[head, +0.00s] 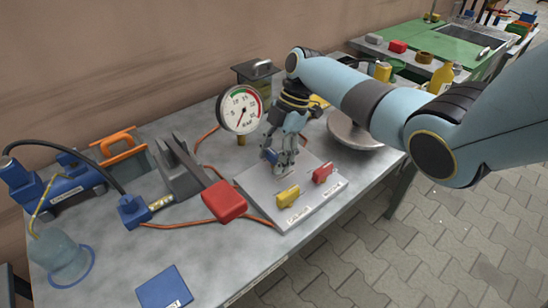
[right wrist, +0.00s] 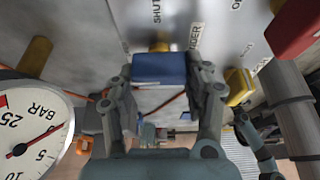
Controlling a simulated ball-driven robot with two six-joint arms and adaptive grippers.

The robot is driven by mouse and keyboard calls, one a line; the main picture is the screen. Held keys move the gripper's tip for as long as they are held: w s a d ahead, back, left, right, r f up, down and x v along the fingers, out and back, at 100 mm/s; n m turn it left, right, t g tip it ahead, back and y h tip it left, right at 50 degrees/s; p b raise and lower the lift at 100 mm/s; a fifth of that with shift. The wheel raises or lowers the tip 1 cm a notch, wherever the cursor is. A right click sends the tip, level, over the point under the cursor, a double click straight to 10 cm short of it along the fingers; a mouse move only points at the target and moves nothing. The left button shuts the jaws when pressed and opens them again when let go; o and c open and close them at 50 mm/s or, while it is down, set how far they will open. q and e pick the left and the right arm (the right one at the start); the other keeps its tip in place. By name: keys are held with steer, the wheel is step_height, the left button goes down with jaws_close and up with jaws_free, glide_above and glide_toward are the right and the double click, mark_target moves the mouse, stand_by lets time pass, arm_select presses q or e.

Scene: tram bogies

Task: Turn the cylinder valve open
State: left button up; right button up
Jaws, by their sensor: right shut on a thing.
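A sloped grey panel (head: 262,190) on the bench carries blue, yellow and red valve handles. My right gripper (head: 283,163) reaches down onto it and is shut on the blue handle (head: 271,155). In the right wrist view the blue handle (right wrist: 160,68) sits between both fingers, by a partly hidden label ending in "NDER" and the word "SHUT". The yellow handle (head: 288,195) and the red handle (head: 322,173) stand nearer the panel's front and right, apart from the gripper. My left gripper is not in view.
A round BAR gauge (head: 240,109) stands just left of my right gripper. A red block (head: 224,201) lies left of the panel. Orange hose runs along the bench. A blue block (head: 164,288) lies at the front.

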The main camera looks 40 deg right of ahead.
stand_by(0.4)
steer(key=o, duration=1.2)
steer(key=v, duration=1.2)
